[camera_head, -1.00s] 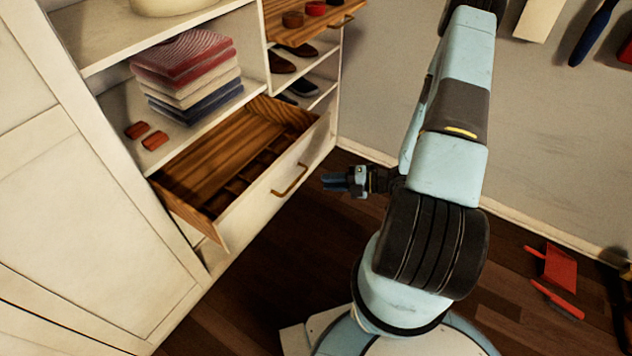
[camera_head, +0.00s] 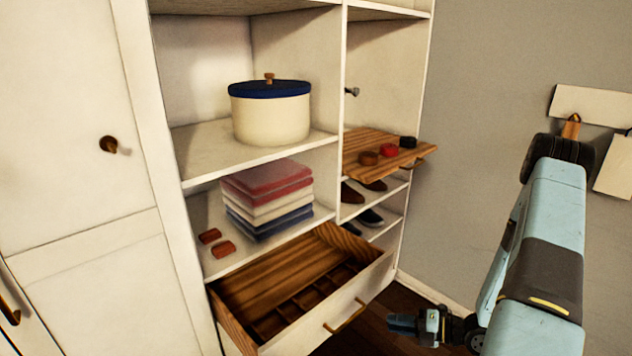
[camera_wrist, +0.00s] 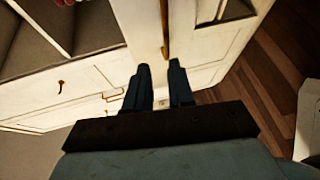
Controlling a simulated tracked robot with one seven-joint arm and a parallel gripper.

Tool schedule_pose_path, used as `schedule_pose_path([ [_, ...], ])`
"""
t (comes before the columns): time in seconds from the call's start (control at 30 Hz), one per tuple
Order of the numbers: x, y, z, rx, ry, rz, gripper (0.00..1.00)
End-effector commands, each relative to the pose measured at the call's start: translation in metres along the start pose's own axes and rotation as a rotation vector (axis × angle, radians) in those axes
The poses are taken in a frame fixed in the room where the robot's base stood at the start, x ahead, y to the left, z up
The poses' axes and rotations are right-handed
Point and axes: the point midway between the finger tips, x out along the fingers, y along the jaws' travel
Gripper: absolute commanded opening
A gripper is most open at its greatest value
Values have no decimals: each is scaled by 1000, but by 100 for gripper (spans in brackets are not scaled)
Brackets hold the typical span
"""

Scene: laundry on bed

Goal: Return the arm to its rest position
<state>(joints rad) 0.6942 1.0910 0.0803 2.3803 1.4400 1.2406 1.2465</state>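My gripper (camera_head: 403,324) is at the bottom of the head view, just right of the pulled-out drawer's front, pointing left. My arm (camera_head: 545,240), light blue and dark grey, is bent and stands along the right side of the picture. In the wrist view my gripper (camera_wrist: 159,66) shows two dark fingers with a gap between them and nothing held. The white cabinet front fills the space beyond the fingertips there.
The wooden drawer (camera_head: 275,290) stands open and looks empty, with its handle (camera_head: 346,316) facing out. A wooden pull-out board (camera_head: 372,160) also sticks out. Folded cloths (camera_head: 268,200) and a lidded pot (camera_head: 270,112) sit on shelves. Grey wall (camera_head: 480,150) lies behind my arm.

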Motion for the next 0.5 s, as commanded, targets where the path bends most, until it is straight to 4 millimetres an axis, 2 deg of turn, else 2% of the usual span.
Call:
schedule_pose_path([
  [0.2,-2,49,3,-282,140,-33,23],
  [0.5,-5,113,-4,-680,350,-63,23],
])
